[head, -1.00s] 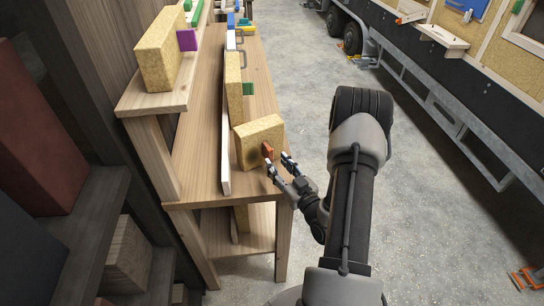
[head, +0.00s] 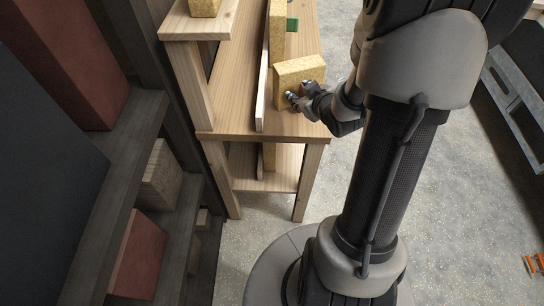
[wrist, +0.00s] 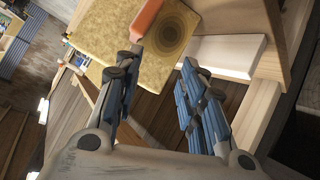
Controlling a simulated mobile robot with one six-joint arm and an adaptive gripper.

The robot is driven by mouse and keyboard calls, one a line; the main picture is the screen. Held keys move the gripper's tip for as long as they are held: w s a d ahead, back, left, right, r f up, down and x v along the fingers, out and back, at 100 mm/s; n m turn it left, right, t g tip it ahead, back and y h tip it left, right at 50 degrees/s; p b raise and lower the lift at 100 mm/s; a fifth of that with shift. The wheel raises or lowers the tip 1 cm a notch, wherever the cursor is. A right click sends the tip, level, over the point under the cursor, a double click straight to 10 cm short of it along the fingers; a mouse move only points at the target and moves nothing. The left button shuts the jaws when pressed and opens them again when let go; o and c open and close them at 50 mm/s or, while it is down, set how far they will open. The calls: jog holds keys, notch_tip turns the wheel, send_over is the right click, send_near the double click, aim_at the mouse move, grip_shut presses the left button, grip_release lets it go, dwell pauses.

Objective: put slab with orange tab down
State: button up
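The tan speckled slab (head: 298,72) stands upright on the wooden bench (head: 232,98), near its close end, beside a pale upright strip (head: 263,88). It fills the upper left of the wrist view (wrist: 100,35), with a dark round mark and its orange tab (wrist: 147,18). The tab is hidden in the head view. My gripper (wrist: 160,58) is open at the slab's tab side. The tab lies just past the left finger's tip; a wide gap separates the fingers.
Another tan slab with a green tab (head: 292,24) stands further back along the strip. A raised wooden shelf (head: 200,27) is left of the bench. Dark shelving with red blocks (head: 138,255) lines the left. Open floor lies right of the bench.

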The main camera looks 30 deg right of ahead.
jog(key=s+a+r+g, duration=0.2)
jog(key=a+r, duration=0.2)
jog(key=r, duration=0.2)
jog(key=s+a+r+m+g+y, duration=0.1)
jog(key=s+a+r, duration=0.3)
jog(key=s+a, duration=0.5)
jog(key=s+a+r+m+g+y, duration=0.1)
jog(key=s+a+r+g, duration=0.2)
jog(key=s+a, duration=0.6)
jog(key=s+r, duration=0.1)
jog(key=s, duration=0.2)
jog(key=shift+a+g, duration=0.3)
jog(key=shift+a, duration=0.1)
jog(key=shift+c, duration=0.4)
jog(key=shift+d, duration=0.2)
